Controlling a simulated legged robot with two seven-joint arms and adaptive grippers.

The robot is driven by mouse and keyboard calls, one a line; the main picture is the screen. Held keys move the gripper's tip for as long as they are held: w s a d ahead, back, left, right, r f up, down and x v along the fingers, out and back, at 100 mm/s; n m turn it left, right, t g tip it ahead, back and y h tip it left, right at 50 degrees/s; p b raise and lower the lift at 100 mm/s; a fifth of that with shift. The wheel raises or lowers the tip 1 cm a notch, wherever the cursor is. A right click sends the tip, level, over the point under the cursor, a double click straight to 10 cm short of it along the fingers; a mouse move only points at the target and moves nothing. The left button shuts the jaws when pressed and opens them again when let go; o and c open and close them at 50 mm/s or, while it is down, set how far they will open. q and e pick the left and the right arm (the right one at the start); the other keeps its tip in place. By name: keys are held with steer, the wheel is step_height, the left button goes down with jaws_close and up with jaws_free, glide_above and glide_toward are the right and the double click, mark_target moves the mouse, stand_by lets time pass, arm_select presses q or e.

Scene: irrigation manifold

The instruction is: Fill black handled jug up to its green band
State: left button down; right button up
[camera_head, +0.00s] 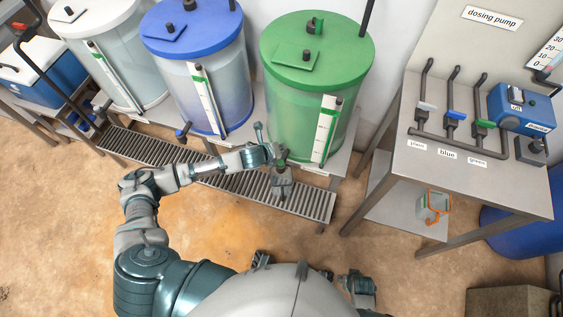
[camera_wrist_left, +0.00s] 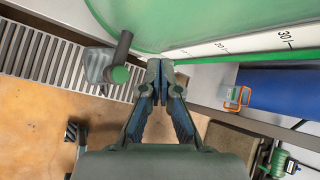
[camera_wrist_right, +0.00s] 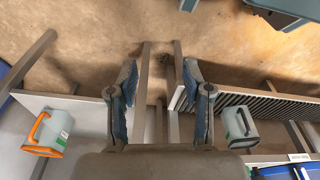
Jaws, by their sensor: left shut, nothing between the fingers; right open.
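The black-handled jug (camera_head: 283,187) stands on the slatted grating below the tap of the green tank (camera_head: 318,95). It also shows in the left wrist view (camera_wrist_left: 97,66), partly behind the tap (camera_wrist_left: 120,75), and in the right wrist view (camera_wrist_right: 240,126). Its green band and water level are too small to read. My left gripper (camera_head: 275,153) is shut and empty, close beside the tap; the left wrist view shows its fingertips (camera_wrist_left: 160,70) together just right of the green tap end. I cannot tell whether they touch it. My right gripper (camera_wrist_right: 160,76) is open and empty, away from the jug.
An orange-handled jug (camera_head: 434,206) stands on the lower shelf of the dosing pump table (camera_head: 455,170). A blue tank (camera_head: 200,75) and a white tank (camera_head: 108,60) stand left of the green one. The grating (camera_head: 215,176) runs along their front. The floor before it is open.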

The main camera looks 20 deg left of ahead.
mark_target(280, 163)
arm_select(q)
steer(key=f+b, duration=0.1)
steer(key=a+f+b, duration=0.1)
steer(key=f, duration=0.1)
steer(key=shift+b, duration=0.3)
steer(key=f+b, duration=0.3)
steer(key=shift+d+f, duration=0.15)
steer(key=shift+d, duration=0.2)
steer(key=shift+a+f+b, duration=0.25)
steer(key=shift+f+b, duration=0.25)
steer(key=shift+f, duration=0.7)
steer(key=shift+d, duration=0.1)
arm_select(e)
steer(key=w+a+r+t, duration=0.1)
steer(key=w+r+t, duration=0.1)
steer(key=r, duration=0.5)
steer(key=w+a+r+t, duration=0.1)
steer(key=w+r, duration=0.3)
steer(key=r, duration=0.4)
steer(key=shift+w+t+y, duration=0.25)
steer(key=shift+t+y, duration=0.15)
steer(key=shift+t, duration=0.1)
arm_select(q)
steer(key=shift+d, duration=0.1)
steer(key=shift+a, duration=0.2)
arm_select(e)
steer(key=shift+a, duration=0.2)
arm_select(q)
steer(key=shift+d, duration=0.1)
